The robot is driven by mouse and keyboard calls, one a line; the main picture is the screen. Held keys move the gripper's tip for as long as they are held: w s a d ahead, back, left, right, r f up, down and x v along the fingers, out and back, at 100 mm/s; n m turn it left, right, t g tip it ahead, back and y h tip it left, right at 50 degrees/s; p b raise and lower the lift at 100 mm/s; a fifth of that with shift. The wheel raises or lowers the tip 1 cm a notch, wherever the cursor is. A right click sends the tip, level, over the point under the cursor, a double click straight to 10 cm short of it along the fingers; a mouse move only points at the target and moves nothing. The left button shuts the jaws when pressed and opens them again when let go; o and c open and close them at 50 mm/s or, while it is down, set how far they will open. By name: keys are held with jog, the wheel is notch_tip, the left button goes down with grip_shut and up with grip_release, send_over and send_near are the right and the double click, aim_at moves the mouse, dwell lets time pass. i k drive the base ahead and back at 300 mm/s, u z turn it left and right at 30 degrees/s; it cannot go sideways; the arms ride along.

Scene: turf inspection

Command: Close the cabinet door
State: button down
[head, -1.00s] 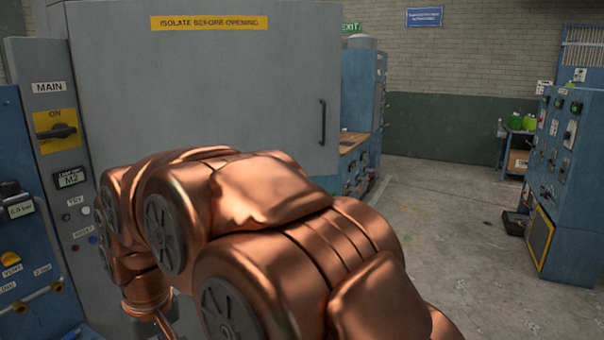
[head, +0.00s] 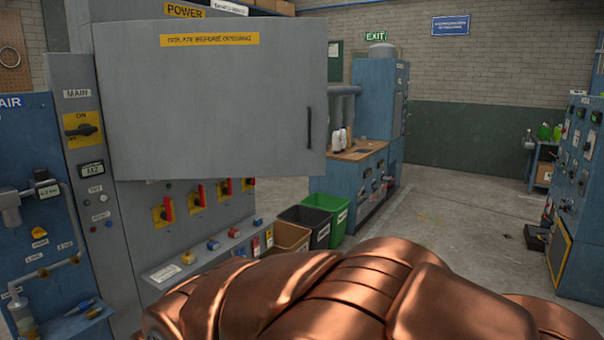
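The cabinet door (head: 215,105) is a grey panel with a yellow label reading "ISOLATE BEFORE OPENING". It stands out from the grey cabinet (head: 120,235), so it looks open, hinged on its left side. A dark vertical handle (head: 308,127) is near the door's right edge. My copper arm fills the bottom of the head view, below and in front of the door. My gripper is not in view, so its relation to the door cannot be seen.
Red and yellow switches (head: 197,196) line the cabinet below the door. Several bins (head: 328,210) stand right of it, beside a blue workbench (head: 352,185). A blue control cabinet (head: 580,200) stands at the far right.

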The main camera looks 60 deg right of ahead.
aim_at(237, 97)
jog(key=z, duration=0.6)
jog(key=i, duration=1.15)
jog(key=u, duration=0.5)
